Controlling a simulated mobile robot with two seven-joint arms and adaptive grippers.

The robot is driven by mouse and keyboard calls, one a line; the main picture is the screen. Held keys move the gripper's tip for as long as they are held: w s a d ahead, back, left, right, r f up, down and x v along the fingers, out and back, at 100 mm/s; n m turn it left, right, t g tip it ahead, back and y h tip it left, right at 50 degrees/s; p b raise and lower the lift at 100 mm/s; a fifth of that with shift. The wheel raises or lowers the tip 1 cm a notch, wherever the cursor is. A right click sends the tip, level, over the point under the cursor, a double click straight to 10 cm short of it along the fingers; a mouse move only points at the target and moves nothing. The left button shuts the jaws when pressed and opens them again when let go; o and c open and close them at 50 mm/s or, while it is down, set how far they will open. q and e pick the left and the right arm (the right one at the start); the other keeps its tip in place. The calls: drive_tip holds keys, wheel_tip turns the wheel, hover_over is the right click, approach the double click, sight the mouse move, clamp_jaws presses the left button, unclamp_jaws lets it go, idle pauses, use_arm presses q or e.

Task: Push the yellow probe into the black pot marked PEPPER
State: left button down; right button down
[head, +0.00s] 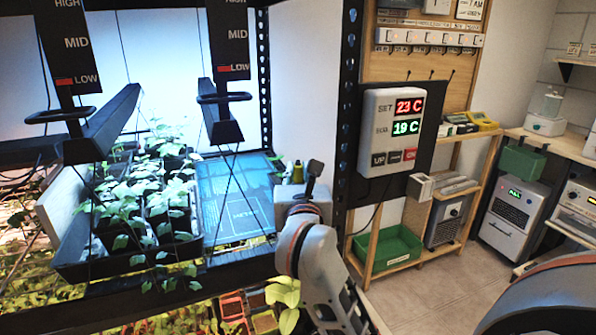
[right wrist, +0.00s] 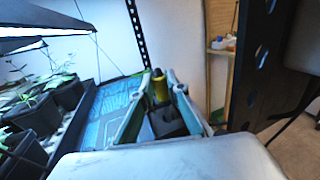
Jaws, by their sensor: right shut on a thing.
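The yellow probe (head: 298,172) shows only in part, just beyond my right gripper (head: 304,180), right of the blue mat in the head view. In the right wrist view the probe (right wrist: 160,87) has a dark tip end and stands between the fingers of my right gripper (right wrist: 160,75), which is shut on it. Black pots (head: 160,215) with green seedlings stand in a tray on the rack shelf, left of the gripper. Leaves cover much of them, and I cannot read a PEPPER mark on any. My left gripper is not in view.
A flat blue mat (head: 235,205) lies between the pots and my right gripper. Black lamp hoods (head: 215,120) hang low over the shelf. A perforated black rack post (head: 345,110) and a thermostat box (head: 392,130) stand to the right. Small pots (head: 232,306) sit below.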

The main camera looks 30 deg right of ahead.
drive_tip(key=c, duration=1.9)
unclamp_jaws()
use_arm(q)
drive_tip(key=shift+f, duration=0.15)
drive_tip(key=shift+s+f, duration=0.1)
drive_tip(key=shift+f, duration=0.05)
use_arm(e)
drive_tip(key=v, duration=0.7)
drive_tip(key=shift+s, duration=0.3)
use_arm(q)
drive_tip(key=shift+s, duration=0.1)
use_arm(e)
drive_tip(key=shift+a, duration=0.15)
